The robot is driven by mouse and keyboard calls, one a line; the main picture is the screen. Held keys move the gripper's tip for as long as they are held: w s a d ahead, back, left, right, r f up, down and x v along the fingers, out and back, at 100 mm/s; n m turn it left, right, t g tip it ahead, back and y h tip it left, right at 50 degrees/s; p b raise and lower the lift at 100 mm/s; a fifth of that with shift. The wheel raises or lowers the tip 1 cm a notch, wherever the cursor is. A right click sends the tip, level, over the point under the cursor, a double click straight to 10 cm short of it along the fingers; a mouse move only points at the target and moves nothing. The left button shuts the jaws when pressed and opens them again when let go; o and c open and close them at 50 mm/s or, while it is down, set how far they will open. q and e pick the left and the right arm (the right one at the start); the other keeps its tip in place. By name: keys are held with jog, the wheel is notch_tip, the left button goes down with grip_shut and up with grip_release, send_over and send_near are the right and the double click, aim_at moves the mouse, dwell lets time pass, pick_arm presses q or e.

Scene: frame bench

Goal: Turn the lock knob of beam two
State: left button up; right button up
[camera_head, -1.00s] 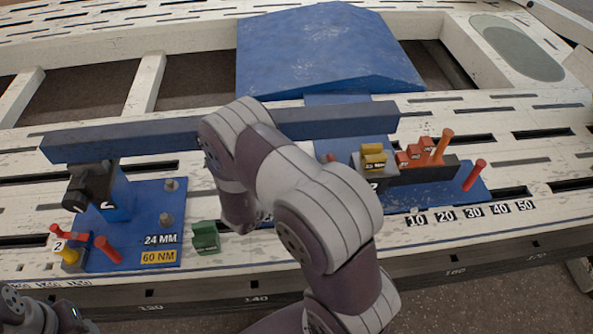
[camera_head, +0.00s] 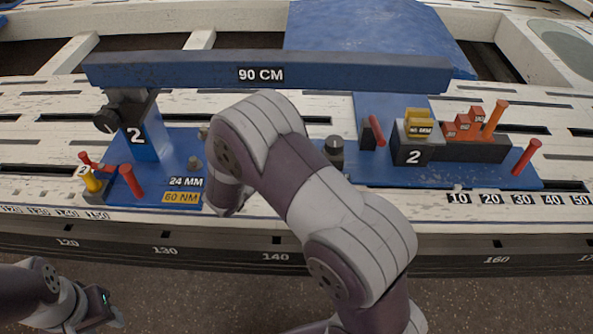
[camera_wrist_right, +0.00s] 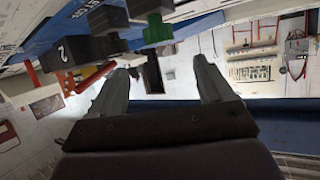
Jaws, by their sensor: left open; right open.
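The blue beam (camera_head: 270,72) marked 90 CM spans the bench. Its left end rests by a blue post (camera_head: 146,140) labelled 2, with a black knob (camera_head: 107,118) on its left side. Another black knob (camera_head: 334,150) with a white mark on top stands on the right blue base. I cannot tell which is the lock knob. My left gripper (camera_head: 112,309) is open, low at the left, in front of the bench and apart from everything. My right gripper is hidden behind its arm in the head view. The right wrist view shows it open and empty (camera_wrist_right: 165,78).
Red handles (camera_head: 131,181) and a yellow peg (camera_head: 92,181) stand at the left base. The wrist view shows a green block (camera_wrist_right: 157,29) near the right fingers.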

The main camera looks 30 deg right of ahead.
jog(key=b+x, duration=0.6)
jog(key=x, duration=0.6)
jog(key=shift+d+f+b, duration=0.1)
jog(key=shift+f+b, duration=0.05)
jog(key=shift+b, duration=0.2)
jog(key=shift+w+d, duration=0.2)
jog(key=shift+d, duration=0.05)
jog(key=shift+n, duration=0.3)
